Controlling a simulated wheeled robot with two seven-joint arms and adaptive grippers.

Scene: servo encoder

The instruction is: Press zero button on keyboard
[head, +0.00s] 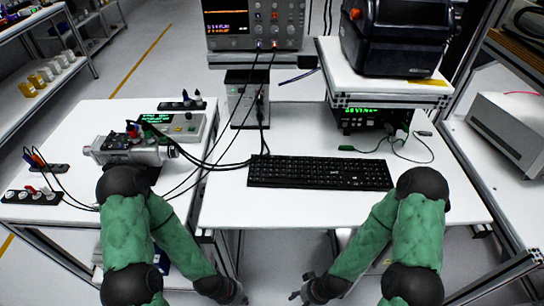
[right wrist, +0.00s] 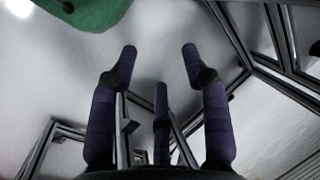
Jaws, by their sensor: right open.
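A black keyboard (head: 320,173) lies flat on the white table, near its front edge. The zero button is too small to pick out. My left gripper (head: 240,296) hangs low at the bottom middle of the head view, below the table's front edge and apart from the keyboard. Its fingers are too small and cut off to judge. My right gripper (head: 298,294) is also low, below the table edge, to the right of the left one. In the right wrist view its fingers (right wrist: 160,62) are spread, with nothing between them.
The white table (head: 265,213) is bare in front of the keyboard. Black cables (head: 215,165) run left of it. A motor with an encoder (head: 130,150) sits on the left table. A power supply (head: 360,119) stands behind, under a shelf with a black printer (head: 400,40).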

